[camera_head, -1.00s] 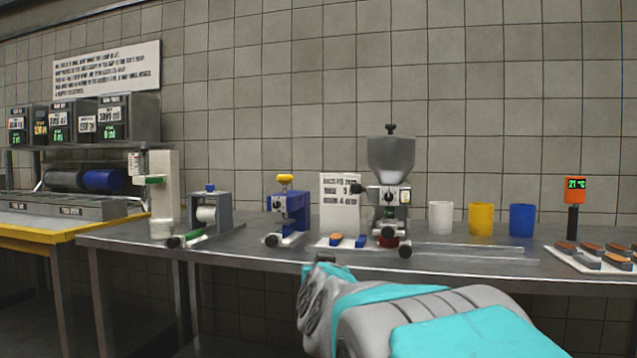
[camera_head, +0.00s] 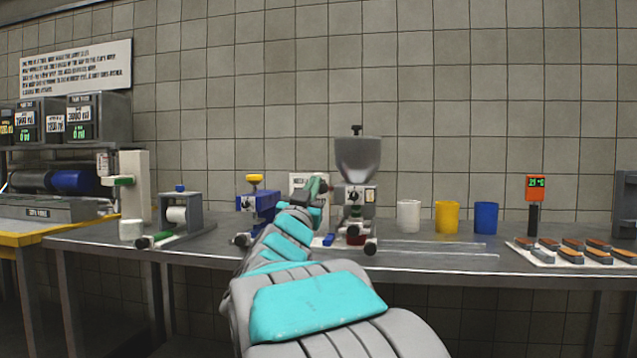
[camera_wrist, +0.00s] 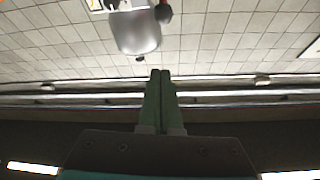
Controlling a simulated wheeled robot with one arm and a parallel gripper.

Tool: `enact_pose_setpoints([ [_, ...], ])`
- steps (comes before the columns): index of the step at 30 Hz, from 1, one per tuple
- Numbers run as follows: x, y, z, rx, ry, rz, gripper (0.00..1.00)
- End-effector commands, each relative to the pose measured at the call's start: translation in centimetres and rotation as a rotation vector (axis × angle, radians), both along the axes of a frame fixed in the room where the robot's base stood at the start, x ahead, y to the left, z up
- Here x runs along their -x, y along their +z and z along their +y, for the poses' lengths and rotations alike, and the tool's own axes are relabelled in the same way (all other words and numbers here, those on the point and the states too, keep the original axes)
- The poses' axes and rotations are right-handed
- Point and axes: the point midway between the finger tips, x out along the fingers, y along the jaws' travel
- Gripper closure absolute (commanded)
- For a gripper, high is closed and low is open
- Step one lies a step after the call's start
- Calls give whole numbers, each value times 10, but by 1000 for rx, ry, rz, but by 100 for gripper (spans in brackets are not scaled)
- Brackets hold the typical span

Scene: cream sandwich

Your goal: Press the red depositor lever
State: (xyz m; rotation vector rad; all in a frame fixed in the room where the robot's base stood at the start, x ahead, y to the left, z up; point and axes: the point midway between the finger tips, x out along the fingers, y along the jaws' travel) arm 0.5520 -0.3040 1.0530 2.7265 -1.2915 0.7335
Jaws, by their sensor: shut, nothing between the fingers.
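The depositor (camera_head: 357,198) stands on the steel bench with a grey conical hopper on top. The hopper also shows in the wrist view (camera_wrist: 137,32). A short lever with a dark reddish knob (camera_head: 330,188) sticks out from the depositor's left side. In the wrist view the knob (camera_wrist: 163,13) is near the top edge, beside the hopper. My gripper (camera_head: 316,184) has green fingers, shut and empty, just left of the knob in the head view. I cannot tell whether they touch. In the wrist view the fingertips (camera_wrist: 160,73) are apart from the knob.
A blue device with a yellow knob (camera_head: 256,203) and a grey roll holder (camera_head: 181,213) stand to the left. White (camera_head: 408,216), yellow (camera_head: 447,217) and blue (camera_head: 486,218) cups stand to the right, then an orange thermometer display (camera_head: 535,187) and a tray of sandwiches (camera_head: 529,256).

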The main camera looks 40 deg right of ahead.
Motion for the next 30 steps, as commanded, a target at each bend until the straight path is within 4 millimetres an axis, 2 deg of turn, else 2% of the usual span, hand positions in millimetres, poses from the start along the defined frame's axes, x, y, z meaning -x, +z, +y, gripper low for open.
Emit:
enact_pose_setpoints([
  [5, -6, 4, -8, 0, -1, 0, 100],
  [15, -35, 26, -46, 0, 0, 1, 100],
  [26, -55, 43, -73, 0, -1, 0, 100],
  [30, -58, 26, -72, -2, 2, 5, 100],
])
